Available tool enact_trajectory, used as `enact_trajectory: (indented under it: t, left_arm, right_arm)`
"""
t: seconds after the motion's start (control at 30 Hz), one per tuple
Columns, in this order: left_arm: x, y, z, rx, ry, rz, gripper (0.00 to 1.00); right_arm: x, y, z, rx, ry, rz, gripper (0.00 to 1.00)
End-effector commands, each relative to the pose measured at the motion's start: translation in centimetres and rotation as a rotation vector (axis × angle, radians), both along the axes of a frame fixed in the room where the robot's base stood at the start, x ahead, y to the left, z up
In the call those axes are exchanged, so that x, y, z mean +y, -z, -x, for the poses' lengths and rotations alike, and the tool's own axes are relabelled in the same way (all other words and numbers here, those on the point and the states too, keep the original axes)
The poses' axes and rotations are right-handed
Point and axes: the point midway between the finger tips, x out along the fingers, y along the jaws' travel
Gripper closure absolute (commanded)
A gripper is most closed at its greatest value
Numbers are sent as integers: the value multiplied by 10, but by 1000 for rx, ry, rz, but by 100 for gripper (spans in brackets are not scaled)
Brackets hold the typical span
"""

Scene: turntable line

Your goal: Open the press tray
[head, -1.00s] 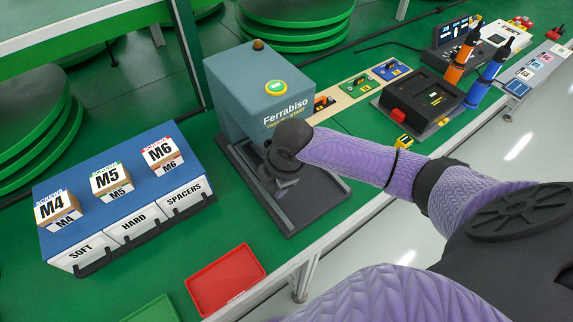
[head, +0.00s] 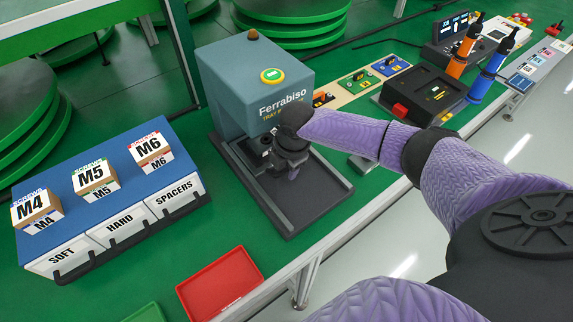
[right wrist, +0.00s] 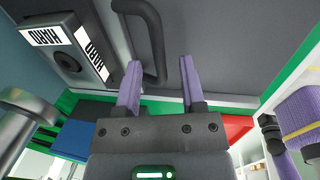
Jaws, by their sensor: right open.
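The press (head: 235,90) is a blue-grey box with a yellow-ringed green button on top and "Ferrabiso" on its front. Its dark grey tray base (head: 310,195) with raised side rails extends toward me. My right gripper (head: 292,172) is over this base, close to the press front; my wrist hides most of it. In the right wrist view the purple fingers (right wrist: 158,85) are apart. A dark bar handle (right wrist: 157,45) shows between them in the picture, with no clear contact. My left gripper is out of view.
A blue bin rack (head: 100,190) with M4, M5 and M6 boxes stands left. A red tray (head: 220,283) lies in front on the green table. Switch panels (head: 362,80) and a black device (head: 425,92) stand right of the press. My arm crosses the table's front edge.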

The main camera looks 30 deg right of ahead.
Motion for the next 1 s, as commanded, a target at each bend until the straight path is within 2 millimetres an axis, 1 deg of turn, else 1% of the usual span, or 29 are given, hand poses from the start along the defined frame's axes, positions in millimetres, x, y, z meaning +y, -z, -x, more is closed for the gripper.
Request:
enact_trajectory:
  t: [0.03,0.23,0.27,0.3,1.0]
  left_arm:
    - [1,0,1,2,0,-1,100]
    - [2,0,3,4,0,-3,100]
    - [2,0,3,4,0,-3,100]
    - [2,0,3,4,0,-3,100]
    - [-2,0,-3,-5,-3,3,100]
  right_arm:
    - [0,0,0,0,0,0,49]
    - [0,0,0,0,0,0,91]
    - [0,0,0,0,0,0,98]
    - [0,0,0,0,0,0,100]
    - [0,0,0,1,1,0,100]
